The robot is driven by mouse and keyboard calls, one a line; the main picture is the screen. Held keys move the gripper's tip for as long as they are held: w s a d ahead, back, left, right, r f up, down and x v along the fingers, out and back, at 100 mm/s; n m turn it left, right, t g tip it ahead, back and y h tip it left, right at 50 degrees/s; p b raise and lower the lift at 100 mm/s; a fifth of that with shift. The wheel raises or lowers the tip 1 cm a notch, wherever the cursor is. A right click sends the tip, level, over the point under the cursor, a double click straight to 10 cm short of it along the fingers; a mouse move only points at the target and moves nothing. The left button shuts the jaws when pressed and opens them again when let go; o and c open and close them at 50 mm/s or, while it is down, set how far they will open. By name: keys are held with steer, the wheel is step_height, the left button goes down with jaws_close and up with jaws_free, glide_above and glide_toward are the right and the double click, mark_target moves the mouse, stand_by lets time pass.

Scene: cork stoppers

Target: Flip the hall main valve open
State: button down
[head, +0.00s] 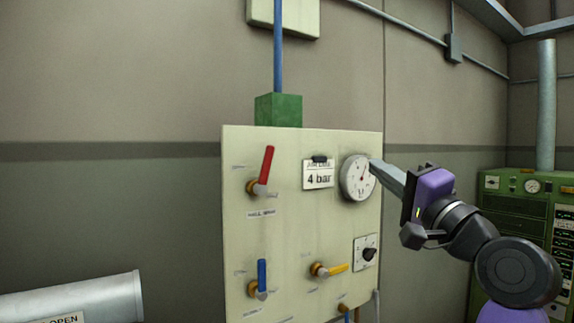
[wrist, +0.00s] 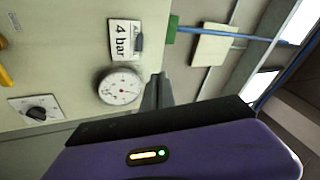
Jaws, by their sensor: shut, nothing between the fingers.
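The hall main valve is the red-handled valve (head: 267,165) at the upper left of the cream panel (head: 290,230), above a label that appears to read "HALL MAIN" (head: 261,214). Its red handle points up, leaning slightly right, from a brass and grey body. My gripper (head: 374,166) is shut and empty. Its tips are at the panel's upper right, by the round pressure gauge (head: 357,178), well to the right of the red handle. In the wrist view the gripper (wrist: 158,78) shows beside the gauge (wrist: 119,86); the red handle is out of that view.
Below are a blue-handled valve (head: 262,275), a yellow-handled valve (head: 332,270) and a black knob (head: 369,254). A "4 bar" card (head: 318,175) hangs between red handle and gauge. A green block (head: 279,110) with a blue pipe tops the panel. A green cabinet (head: 510,205) stands right.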

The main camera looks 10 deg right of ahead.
step_height(320, 180, up, 5)
steer(key=a+g+y, duration=0.1)
steer(key=a+y, duration=0.1)
steer(key=y, duration=0.1)
steer(key=m+g+y, duration=0.2)
steer(key=g+y, duration=0.1)
steer(key=g, duration=0.2)
glide_toward(287, 165)
steer(key=shift+w+a+r+p, duration=0.25)
steer(key=shift+a+p, duration=0.3)
steer(key=shift+a, duration=0.6)
steer(key=shift+w+a+r+p, duration=0.15)
steer(key=shift+w+a+p, duration=0.35)
steer(key=shift+a, duration=0.65)
steer(key=shift+w+a+r+p, duration=0.2)
steer(key=shift+a+p, duration=0.45)
steer(key=shift+a, duration=0.45)
